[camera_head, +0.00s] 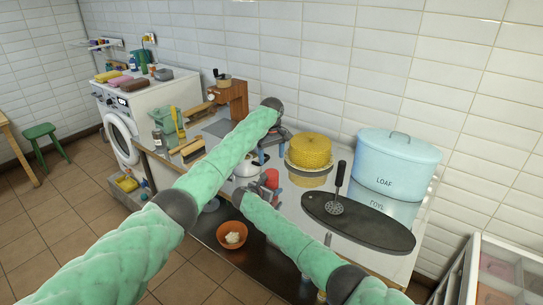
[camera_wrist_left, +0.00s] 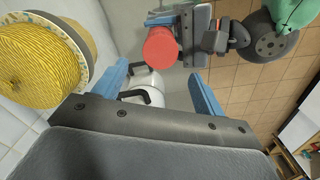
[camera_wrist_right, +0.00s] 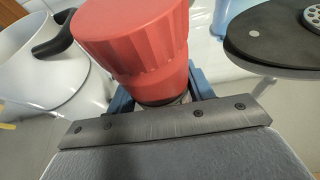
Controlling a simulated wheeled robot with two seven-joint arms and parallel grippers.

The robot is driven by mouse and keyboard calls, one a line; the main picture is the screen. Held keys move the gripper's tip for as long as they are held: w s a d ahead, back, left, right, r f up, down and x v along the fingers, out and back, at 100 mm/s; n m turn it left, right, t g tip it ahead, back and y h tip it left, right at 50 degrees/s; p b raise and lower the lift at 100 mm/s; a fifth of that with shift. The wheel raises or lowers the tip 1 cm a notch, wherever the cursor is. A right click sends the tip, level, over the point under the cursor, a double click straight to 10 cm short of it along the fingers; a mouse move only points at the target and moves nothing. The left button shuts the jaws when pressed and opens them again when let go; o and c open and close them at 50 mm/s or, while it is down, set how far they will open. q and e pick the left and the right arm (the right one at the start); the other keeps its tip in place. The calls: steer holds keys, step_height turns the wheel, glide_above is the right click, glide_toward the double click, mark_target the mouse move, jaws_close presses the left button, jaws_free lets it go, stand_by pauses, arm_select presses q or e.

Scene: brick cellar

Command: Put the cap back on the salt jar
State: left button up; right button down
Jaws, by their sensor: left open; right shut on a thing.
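A red ribbed cap-like piece (camera_wrist_right: 135,40) is held by my right gripper (camera_wrist_right: 162,95), whose blue fingers are shut on both sides of its lower part. It also shows as a red cylinder in the left wrist view (camera_wrist_left: 162,47) and near the counter's middle in the head view (camera_head: 270,178). Whether a salt jar is beneath it is hidden; only a small greyish band shows under the red. My left gripper (camera_wrist_left: 155,88) is open and empty, with its fingers spread, higher and farther back in the head view (camera_head: 272,150). No separate salt jar is clearly visible.
A white pot (camera_wrist_right: 30,75) with a black handle stands close to the red piece. A yellow woven basket (camera_head: 309,150), a dark oval board (camera_head: 375,228) with a masher (camera_head: 337,200), and a blue loaf bin (camera_head: 398,165) stand rightward. An orange bowl (camera_head: 232,235) is in front.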

mark_target(272, 173)
arm_select(q)
steer(key=shift+f, duration=4)
steer(key=c, duration=1)
